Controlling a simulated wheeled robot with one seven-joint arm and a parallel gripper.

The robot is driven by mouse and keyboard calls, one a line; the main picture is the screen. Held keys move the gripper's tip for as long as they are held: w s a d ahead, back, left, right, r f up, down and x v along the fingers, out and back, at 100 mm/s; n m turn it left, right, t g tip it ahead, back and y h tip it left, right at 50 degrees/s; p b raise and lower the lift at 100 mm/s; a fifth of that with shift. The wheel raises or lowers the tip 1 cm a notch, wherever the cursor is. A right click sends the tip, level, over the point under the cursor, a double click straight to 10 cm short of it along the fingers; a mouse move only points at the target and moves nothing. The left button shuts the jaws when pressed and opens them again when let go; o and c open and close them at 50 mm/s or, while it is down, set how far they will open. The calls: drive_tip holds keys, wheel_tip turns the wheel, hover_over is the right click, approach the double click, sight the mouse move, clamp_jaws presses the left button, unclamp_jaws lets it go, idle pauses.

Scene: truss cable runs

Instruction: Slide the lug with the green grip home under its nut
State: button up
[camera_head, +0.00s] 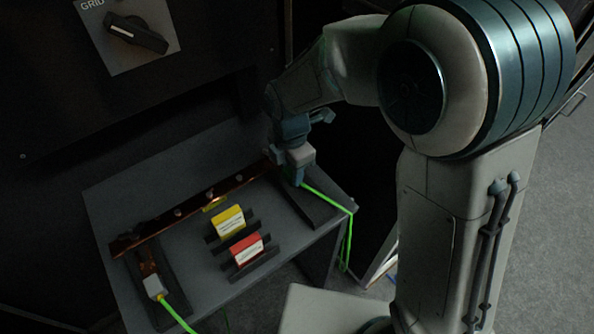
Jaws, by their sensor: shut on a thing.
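A brown copper bar (150,234) runs diagonally across the grey bench, with several round nuts (178,212) along it. My gripper (295,178) is at the bar's right end, pointing down and shut on a lug whose bright green cable (325,198) leads off to the right. The lug and its grip are mostly hidden by my fingers, so I cannot tell the grip's colour or how far the lug sits under a nut. Another lug with a pale grey grip (154,286) and a green cable (176,312) lies at the bar's left end.
A yellow labelled block (228,221) and a red labelled block (246,250) stand in dark holders in front of the bar. A small yellow piece (214,204) is by the bar's middle. A dark cabinet with a rotary switch (136,34) rises behind the bench (210,285).

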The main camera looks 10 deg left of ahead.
drive_tip(key=shift+w+a, duration=0.1)
drive_tip(key=shift+a, duration=0.05)
drive_tip(key=o, duration=1.1)
wheel_tip(320, 180, up, 14)
drive_tip(key=shift+p, duration=0.45)
drive_tip(key=shift+f, duration=0.1)
